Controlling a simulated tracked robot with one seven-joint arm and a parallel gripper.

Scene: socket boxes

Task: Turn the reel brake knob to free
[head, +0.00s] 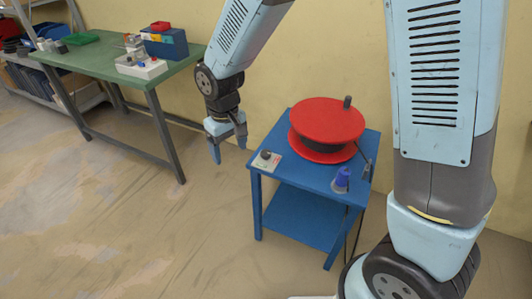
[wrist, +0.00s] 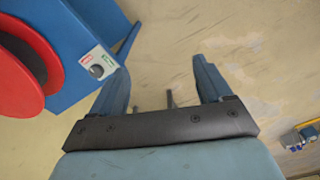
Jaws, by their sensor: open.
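The reel (head: 327,122) is a red drum with a dark cable core, lying flat on a blue table. The brake knob (head: 265,155) is a small dark knob on a light plate at the table's left corner.
The blue table (head: 300,187) also bears a blue object (head: 342,178) near its front right. A dark cable hangs at its right side. A green workbench (head: 98,60) with boxes stands back left. The floor between is clear.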

